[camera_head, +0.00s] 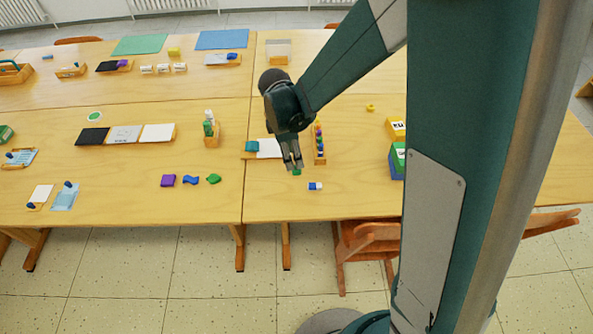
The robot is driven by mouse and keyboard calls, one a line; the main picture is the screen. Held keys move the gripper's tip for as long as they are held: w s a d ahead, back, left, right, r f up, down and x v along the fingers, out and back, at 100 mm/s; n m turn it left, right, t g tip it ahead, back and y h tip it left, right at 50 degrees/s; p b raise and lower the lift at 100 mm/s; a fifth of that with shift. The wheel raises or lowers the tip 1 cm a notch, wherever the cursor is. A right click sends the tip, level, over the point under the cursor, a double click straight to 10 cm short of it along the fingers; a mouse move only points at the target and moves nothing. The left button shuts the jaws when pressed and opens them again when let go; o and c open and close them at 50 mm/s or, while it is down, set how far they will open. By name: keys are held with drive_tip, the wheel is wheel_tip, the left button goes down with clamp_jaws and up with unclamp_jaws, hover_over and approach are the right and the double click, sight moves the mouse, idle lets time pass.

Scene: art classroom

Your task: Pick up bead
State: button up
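My gripper (292,166) points down over the near part of the right table. Its two fingers show close together, and I cannot tell whether they are open or shut. A small green piece (297,172) shows right at the fingertips, partly hidden; I cannot tell whether it touches them or is a bead. A small blue and white piece (315,186) lies on the table to the right and nearer. A small yellow piece (370,107) lies farther back on the right. I cannot tell for sure which piece is the bead.
A wooden rack with several coloured pieces (319,143) stands just behind my gripper, beside a white card (269,148). Purple (168,181), blue (190,180) and green (214,179) pieces lie left. The front table edge is clear.

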drive_tip(key=shift+d+f, duration=0.1)
drive_tip(key=shift+f, duration=0.55)
drive_tip(key=shift+f, duration=0.1)
drive_tip(key=shift+s+d+f+b, duration=0.15)
drive_tip(key=shift+f+b, duration=0.15)
drive_tip(key=shift+f, duration=0.5)
drive_tip(key=shift+w+d+f+b, duration=0.1)
drive_tip(key=shift+f+b, duration=0.2)
drive_tip(key=shift+f, duration=0.55)
drive_tip(key=shift+s+d+f+b, duration=0.15)
drive_tip(key=shift+f+b, duration=0.15)
drive_tip(key=shift+f, duration=0.5)
drive_tip(key=shift+w, duration=0.1)
drive_tip(key=shift+c, duration=0.7)
drive_tip(key=c, duration=0.6)
